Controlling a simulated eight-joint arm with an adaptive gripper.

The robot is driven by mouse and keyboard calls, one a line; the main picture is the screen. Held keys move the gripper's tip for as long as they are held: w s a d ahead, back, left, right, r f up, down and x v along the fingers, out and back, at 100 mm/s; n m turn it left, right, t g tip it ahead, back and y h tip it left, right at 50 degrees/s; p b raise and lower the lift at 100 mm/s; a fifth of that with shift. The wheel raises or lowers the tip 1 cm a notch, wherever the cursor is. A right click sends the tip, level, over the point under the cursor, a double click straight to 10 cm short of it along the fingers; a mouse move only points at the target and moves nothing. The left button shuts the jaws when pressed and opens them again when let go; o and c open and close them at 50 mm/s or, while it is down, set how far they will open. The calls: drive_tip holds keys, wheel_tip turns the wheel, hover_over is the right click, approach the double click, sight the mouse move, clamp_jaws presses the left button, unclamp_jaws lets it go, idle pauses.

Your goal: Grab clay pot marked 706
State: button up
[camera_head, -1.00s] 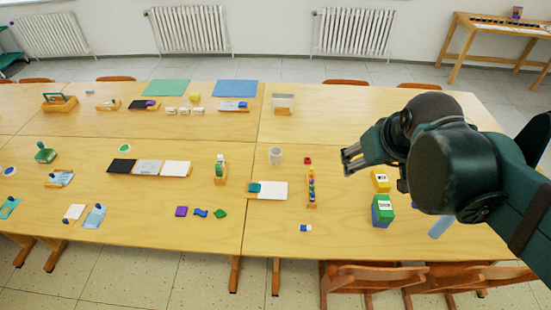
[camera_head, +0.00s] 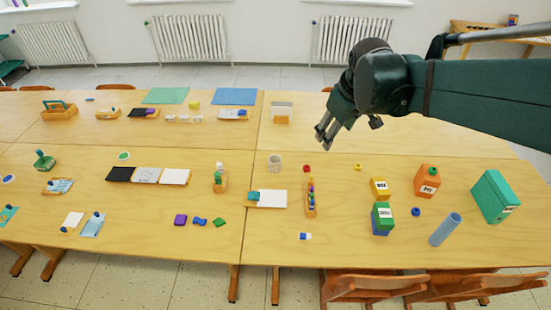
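My gripper (camera_head: 324,137) is raised over the right-hand table, pointing down and left. Its fingers look a little apart, with nothing seen between them. I cannot read 706 on any label. Labelled containers stand at the right: an orange one (camera_head: 428,176), a yellow one (camera_head: 379,184), a green one (camera_head: 381,209) on a blue block (camera_head: 380,231), and a large teal box (camera_head: 492,190). A plain greyish round pot (camera_head: 274,159) stands left of and below the gripper in the picture, with no label seen. Which one is the clay pot is unclear.
A wooden peg stand (camera_head: 311,208), a white pad (camera_head: 272,199), a small red object (camera_head: 306,168) and a blue cylinder (camera_head: 445,230) are on the same table (camera_head: 340,235). Chairs (camera_head: 360,285) stand at the front edge. The table's back part is mostly clear.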

drive_tip(key=w+a+f+n+g, duration=0.1)
drive_tip(key=w+a+f+n, duration=0.3)
drive_tip(key=w, duration=0.6)
drive_tip(key=n+g, duration=0.3)
drive_tip(key=n, duration=0.5)
hover_over(275, 164)
drive_tip(key=w, duration=0.3)
wheel_tip(275, 164, down, 31)
drive_tip(key=shift+s+a+f, duration=0.15)
drive_tip(key=shift+f, duration=0.05)
drive_tip(key=shift+f, duration=1.3)
drive_tip(key=shift+f, duration=0.15)
drive_tip(key=shift+f, duration=2.45)
